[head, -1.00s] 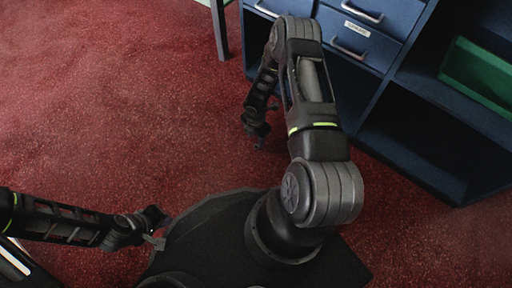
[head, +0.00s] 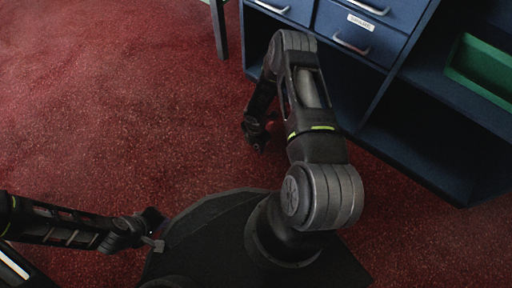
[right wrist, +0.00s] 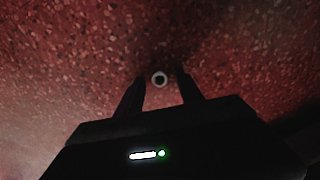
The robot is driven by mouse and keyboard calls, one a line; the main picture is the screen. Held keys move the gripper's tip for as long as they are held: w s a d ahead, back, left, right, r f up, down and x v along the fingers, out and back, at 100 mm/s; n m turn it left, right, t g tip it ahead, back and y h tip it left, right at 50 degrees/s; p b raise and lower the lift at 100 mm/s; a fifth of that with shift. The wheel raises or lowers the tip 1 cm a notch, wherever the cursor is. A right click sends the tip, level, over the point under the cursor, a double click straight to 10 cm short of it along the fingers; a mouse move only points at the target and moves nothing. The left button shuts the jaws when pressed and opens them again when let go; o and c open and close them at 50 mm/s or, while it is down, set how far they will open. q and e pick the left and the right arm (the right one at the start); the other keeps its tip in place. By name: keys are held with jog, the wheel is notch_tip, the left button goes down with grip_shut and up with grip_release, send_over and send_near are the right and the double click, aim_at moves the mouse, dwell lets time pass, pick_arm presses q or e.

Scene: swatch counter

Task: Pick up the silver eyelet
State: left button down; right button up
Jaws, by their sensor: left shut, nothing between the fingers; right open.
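The silver eyelet (right wrist: 160,79) is a small pale ring with a dark hole, lying on the red speckled floor in the right wrist view. My right gripper (right wrist: 159,82) is open, and the ring shows between its two dark fingertips in that view. I cannot tell how far above the floor the fingertips are. In the head view my right gripper (head: 260,146) hangs low in front of the blue cabinet, and I cannot make out the eyelet there. My left gripper (head: 158,243) is shut and empty at the lower left.
A blue cabinet (head: 400,45) with drawers and open shelves stands at the upper right, close to my right arm. A green bin (head: 484,66) sits on its shelf. A grey table leg (head: 219,30) stands at the top. The red floor (head: 110,110) on the left is clear.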

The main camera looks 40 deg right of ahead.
jog(key=shift+c, duration=0.3)
grip_shut()
dwell(0.5)
